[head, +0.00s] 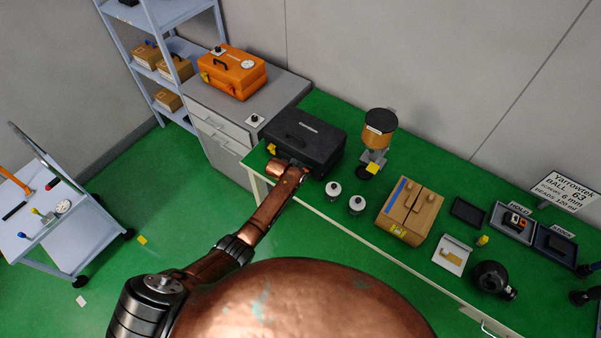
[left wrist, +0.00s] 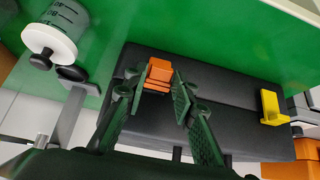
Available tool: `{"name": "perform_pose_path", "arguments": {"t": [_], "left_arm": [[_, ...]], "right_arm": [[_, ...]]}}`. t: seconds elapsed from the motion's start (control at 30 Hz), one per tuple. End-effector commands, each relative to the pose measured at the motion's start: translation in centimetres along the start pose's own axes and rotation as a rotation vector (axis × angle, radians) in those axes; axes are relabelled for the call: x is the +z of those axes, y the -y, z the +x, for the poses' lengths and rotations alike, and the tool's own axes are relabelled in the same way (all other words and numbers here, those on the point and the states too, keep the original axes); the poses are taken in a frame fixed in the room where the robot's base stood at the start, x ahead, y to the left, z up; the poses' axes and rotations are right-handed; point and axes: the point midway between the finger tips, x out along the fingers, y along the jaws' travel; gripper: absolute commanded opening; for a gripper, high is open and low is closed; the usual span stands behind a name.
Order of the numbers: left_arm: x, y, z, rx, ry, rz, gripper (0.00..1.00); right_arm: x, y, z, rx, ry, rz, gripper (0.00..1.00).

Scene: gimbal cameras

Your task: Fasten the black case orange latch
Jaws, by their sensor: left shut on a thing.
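The black case (head: 312,132) stands shut on the green-topped bench in the head view. It fills the middle of the left wrist view (left wrist: 220,95). The orange latch (left wrist: 158,75) is on its front side, between the fingertips of my left gripper (left wrist: 157,88), which is shut on it. In the head view, my left gripper and copper arm reach the case's front and hide the latch. A yellow latch (left wrist: 270,108) sits along the same side. At the head view's right edge, two dark, separated fingers appear to be my right gripper (head: 579,283), empty.
White-topped jars (head: 334,188) stand just right of the case, near the bench edge. An orange case (head: 232,72) sits on the grey cabinet.

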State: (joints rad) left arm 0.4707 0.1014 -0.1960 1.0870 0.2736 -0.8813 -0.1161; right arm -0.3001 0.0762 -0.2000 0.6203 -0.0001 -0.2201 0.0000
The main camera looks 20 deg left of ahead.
Motion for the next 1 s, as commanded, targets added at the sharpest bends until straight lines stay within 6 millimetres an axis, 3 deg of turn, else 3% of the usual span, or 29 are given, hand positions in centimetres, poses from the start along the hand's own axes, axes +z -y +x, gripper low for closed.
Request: {"name": "perform_pose_path", "arguments": {"t": [0.3,0.8,0.83,1.0], "left_arm": [[-0.99,0.07,0.06,-0.002,0.109,0.001,0.00],[-1.01,0.04,0.13,0.000,0.127,0.000,0.00],[-1.01,0.04,0.13,0.000,0.127,0.000,0.25],[-1.02,0.03,0.12,0.000,0.127,0.000,0.37]], "right_arm": [[-0.05,-0.21,-0.71,0.002,0.000,-0.001,0.00],[0.02,-0.60,-0.79,0.006,0.001,-0.002,0.00],[0.02,-0.60,-0.79,0.006,0.001,-0.002,0.00],[0.01,-0.59,-0.80,0.006,0.001,-0.002,0.00]]}}
